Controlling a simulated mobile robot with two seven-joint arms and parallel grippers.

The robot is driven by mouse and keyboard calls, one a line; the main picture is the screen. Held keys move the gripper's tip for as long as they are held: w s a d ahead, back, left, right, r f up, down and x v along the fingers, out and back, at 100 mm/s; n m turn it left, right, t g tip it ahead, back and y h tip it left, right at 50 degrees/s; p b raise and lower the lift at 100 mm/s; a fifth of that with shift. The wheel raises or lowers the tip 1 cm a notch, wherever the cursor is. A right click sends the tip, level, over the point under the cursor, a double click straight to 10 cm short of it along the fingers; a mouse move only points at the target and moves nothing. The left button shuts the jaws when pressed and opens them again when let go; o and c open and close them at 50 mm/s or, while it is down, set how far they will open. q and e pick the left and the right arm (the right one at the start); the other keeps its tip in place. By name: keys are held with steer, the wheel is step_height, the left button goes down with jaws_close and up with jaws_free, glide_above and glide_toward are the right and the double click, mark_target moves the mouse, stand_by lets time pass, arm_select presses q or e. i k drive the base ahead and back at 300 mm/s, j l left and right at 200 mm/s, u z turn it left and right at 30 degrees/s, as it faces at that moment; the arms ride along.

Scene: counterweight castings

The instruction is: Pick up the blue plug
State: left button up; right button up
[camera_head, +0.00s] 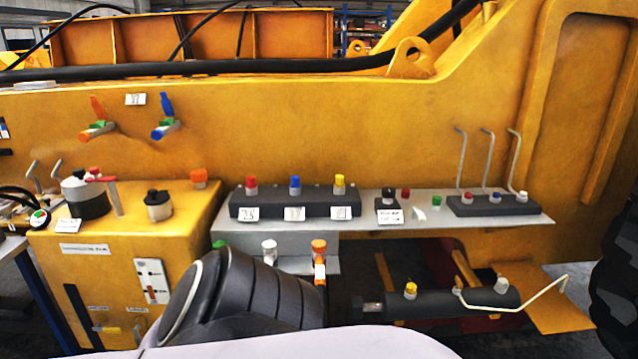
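A blue plug (294,184) with a pale metal collar stands upright in the middle of a long dark block (266,205). A red plug (251,185) is to its left and a yellow plug (339,184) to its right. White number tags are on the block's front, one below each plug. A smaller blue-topped fitting (496,195) sits on a second dark block (465,207) at the right. Neither gripper is in view. A dark ribbed body, which may be part of my arm, fills the lower middle in front of the shelf.
The blocks rest on a grey shelf (535,218) against a yellow machine wall (330,125). Bent metal rods (462,160) rise behind the right block. Wall valves with orange and blue handles (166,104) are upper left. Orange-topped (319,247) and white-topped fittings (269,246) stand below the shelf.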

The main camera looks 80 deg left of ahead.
mark_target(295, 182)
steer(key=u, duration=2.7)
